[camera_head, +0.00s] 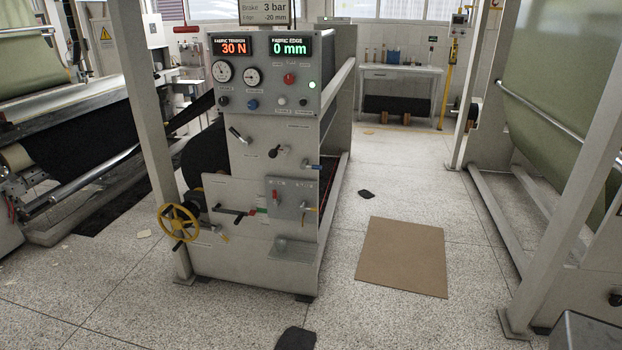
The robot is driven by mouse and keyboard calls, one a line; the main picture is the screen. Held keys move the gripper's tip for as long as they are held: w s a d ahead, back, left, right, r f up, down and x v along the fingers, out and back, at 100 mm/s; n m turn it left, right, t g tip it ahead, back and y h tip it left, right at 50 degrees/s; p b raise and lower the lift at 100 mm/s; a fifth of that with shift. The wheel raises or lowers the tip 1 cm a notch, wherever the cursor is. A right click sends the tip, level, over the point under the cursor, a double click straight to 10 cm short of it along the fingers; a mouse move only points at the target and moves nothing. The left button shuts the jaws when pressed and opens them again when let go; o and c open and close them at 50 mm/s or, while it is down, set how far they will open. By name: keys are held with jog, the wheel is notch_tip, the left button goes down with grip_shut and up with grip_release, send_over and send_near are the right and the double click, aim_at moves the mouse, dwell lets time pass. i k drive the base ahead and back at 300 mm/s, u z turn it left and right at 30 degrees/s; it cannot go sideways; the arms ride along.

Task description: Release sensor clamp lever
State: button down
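A grey machine control cabinet (262,125) stands left of centre. Its front carries several small levers: a silver-and-black one (237,134), a black one (278,152), a blue-tipped one (312,167) at the right edge, a red one (275,198) and a yellow-tipped one (308,208) on a small grey plate. A black-and-red crank lever (232,211) sits to their left. The labels are too small to read, so I cannot tell which is the sensor clamp lever.
A yellow handwheel (178,224) juts from the cabinet's lower left. Brown cardboard (402,257) and a black piece (366,194) lie on the floor to the right. A grey frame with green fabric (562,110) stands at right. A workbench (400,73) is at the back.

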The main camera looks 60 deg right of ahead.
aim_at(305, 165)
jog(key=z, duration=0.1)
jog(key=i, duration=0.95)
jog(key=u, duration=0.05)
